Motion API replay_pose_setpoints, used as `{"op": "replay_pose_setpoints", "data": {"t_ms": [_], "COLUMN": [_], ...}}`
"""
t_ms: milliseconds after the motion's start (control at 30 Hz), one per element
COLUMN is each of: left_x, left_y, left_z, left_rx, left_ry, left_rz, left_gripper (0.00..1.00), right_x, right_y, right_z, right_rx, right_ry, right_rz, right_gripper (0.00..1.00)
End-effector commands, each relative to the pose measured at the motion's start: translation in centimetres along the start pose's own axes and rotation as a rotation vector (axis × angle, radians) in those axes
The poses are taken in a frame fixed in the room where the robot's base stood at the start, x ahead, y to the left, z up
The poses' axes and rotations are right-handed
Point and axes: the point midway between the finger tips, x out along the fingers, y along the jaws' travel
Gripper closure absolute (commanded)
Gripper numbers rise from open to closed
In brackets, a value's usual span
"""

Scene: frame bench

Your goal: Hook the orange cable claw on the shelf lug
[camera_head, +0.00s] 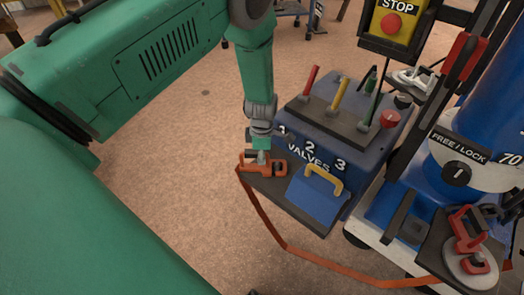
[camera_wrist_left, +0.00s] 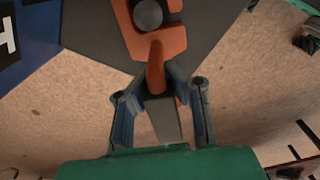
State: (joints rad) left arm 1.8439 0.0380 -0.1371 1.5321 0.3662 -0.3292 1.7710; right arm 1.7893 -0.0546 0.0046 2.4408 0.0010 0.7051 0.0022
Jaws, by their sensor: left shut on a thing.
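The orange cable claw (camera_head: 247,166) is at the left corner of the dark shelf (camera_head: 300,212) in front of the valve box. In the left wrist view, the claw (camera_wrist_left: 164,45) curves around a round grey lug (camera_wrist_left: 148,14), with its opening towards the right. How deep it is seated cannot be told. My left gripper (camera_head: 261,143) is above the claw, and in the left wrist view its fingers (camera_wrist_left: 161,80) are shut on the claw's orange stem. An orange strap (camera_head: 265,218) runs from the claw down and to the right. My right gripper is not in view.
A blue valve box (camera_head: 315,150) with red, yellow and green levers stands behind the shelf. A blue flap with a yellow handle (camera_head: 323,180) is beside the claw. A blue cylinder unit (camera_head: 470,190) and a red clamp (camera_head: 467,232) are at right. Floor left of the shelf is clear.

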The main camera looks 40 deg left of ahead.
Motion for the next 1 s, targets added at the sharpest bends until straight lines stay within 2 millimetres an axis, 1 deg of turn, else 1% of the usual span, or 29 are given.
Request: {"op": "replay_pose_setpoints", "data": {"t_ms": [133, 200, 233, 500, 633, 767, 1000], "left_x": [-0.1, -0.1, -0.1, 0.0, -0.7, -2.9, -8.0], "left_y": [0.1, 0.1, 0.1, 0.0, 0.1, 0.1, 0.2], "left_z": [0.0, 0.0, 0.0, 0.0, 0.0, 0.1, 0.0], "left_rx": [0.0, 0.0, 0.0, 0.0, 0.0, 0.002, 0.0], "left_ry": [-0.001, -0.001, -0.001, 0.001, 0.0, -0.001, -0.002], "left_rz": [0.001, 0.001, 0.001, -0.001, 0.001, 0.002, 0.002], "left_gripper": [1.0, 0.72, 0.68, 0.68, 0.68, 0.68, 0.68], "right_x": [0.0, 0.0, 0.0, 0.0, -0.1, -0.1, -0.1], "right_y": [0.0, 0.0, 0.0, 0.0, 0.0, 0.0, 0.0], "right_z": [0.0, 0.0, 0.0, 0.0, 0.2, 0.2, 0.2], "right_rx": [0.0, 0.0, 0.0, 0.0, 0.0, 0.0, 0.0], "right_ry": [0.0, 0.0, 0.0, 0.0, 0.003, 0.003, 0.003], "right_rz": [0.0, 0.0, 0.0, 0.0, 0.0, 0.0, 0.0], "right_gripper": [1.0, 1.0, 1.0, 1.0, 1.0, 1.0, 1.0]}}
